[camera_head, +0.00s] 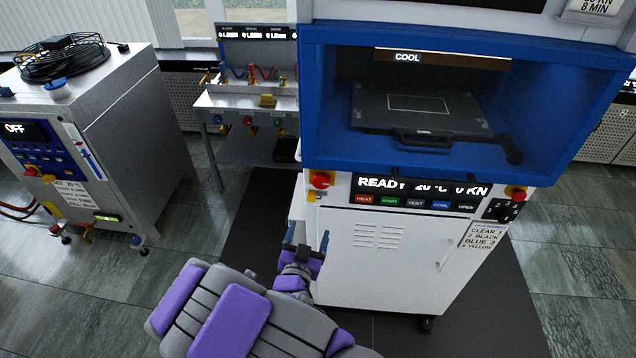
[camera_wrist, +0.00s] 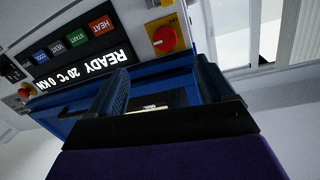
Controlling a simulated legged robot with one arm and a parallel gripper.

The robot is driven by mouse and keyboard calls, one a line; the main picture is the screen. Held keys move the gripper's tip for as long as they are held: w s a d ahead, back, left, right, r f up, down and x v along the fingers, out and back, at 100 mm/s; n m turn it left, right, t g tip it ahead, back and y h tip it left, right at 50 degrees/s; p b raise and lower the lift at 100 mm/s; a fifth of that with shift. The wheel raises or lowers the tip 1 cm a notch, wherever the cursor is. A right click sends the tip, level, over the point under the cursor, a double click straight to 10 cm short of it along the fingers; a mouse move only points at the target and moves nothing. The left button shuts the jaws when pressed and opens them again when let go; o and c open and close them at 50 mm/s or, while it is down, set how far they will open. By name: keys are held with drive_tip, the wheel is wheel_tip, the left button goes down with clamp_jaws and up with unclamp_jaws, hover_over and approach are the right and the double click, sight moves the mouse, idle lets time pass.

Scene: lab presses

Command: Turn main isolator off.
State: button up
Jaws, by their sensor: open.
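A red rotary knob on a yellow plate (camera_head: 321,180), which looks like the main isolator, sits at the left end of the press's front panel. In the wrist view the knob (camera_wrist: 164,38) shows large, beyond my fingertips and roughly between them sideways, its grip bar lying slantwise. My gripper (camera_head: 307,241) is open and empty, below the knob in the head view and apart from it. Its two blue fingers (camera_wrist: 162,82) stand apart in the wrist view, which is turned nearly upside down. A label for the knob's position cannot be read.
The panel display (camera_head: 420,187) reads READY, 20 °C, 0 KN, above a row of coloured buttons. A second red knob (camera_head: 516,193) is at the panel's right end. The blue press chamber (camera_head: 470,160) juts above.

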drive_tip(key=b, duration=0.9)
approach(320, 184)
drive_tip(key=shift+t, duration=0.4)
drive_tip(key=w, duration=0.6)
drive_tip(key=w+d, duration=0.1)
drive_tip(key=w, duration=0.2)
drive_tip(key=shift+d+f, duration=0.1)
drive_tip(key=shift+f, duration=0.2)
drive_tip(key=shift+n+p, duration=0.3)
drive_tip(key=c, duration=1.1)
